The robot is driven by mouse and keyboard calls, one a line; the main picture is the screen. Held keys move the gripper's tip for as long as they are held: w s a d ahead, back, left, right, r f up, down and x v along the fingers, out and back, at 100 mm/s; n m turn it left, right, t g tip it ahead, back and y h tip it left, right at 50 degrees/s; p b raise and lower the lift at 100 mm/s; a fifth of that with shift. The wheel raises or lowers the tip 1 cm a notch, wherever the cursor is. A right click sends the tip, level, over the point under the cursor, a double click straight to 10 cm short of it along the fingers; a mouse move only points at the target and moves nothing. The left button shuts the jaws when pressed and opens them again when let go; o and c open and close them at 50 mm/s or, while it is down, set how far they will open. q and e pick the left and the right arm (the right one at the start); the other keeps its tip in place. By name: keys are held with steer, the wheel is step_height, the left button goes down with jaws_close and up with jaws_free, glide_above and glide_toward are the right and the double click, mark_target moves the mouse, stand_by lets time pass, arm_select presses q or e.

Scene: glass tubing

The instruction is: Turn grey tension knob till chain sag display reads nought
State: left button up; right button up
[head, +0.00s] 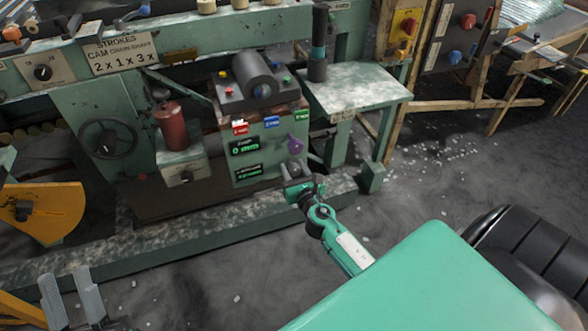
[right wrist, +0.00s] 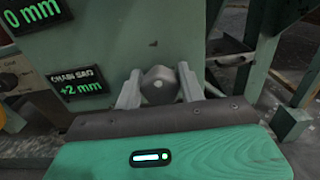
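The grey tension knob (right wrist: 158,86) sits low on the green panel in the right wrist view. My right gripper (right wrist: 159,78) has one finger on each side of it, with little or no gap. I cannot tell whether the fingers press on it. The chain sag display (right wrist: 78,84), left of the knob, reads +2 mm. In the head view my right gripper (head: 300,187) is at the foot of the control box and hides the knob; the lower display (head: 248,172) is too small to read. My left gripper (head: 66,280) is open and empty at the lower left.
Another display (right wrist: 32,14), above the sag display, reads 0 mm. A purple knob (head: 295,145) is on the control box's right side. A red cylinder (head: 172,125) and a handwheel (head: 107,138) stand to its left. The machine's base beam (head: 190,238) runs along the floor.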

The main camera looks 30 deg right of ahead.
steer(key=shift+m, duration=0.3)
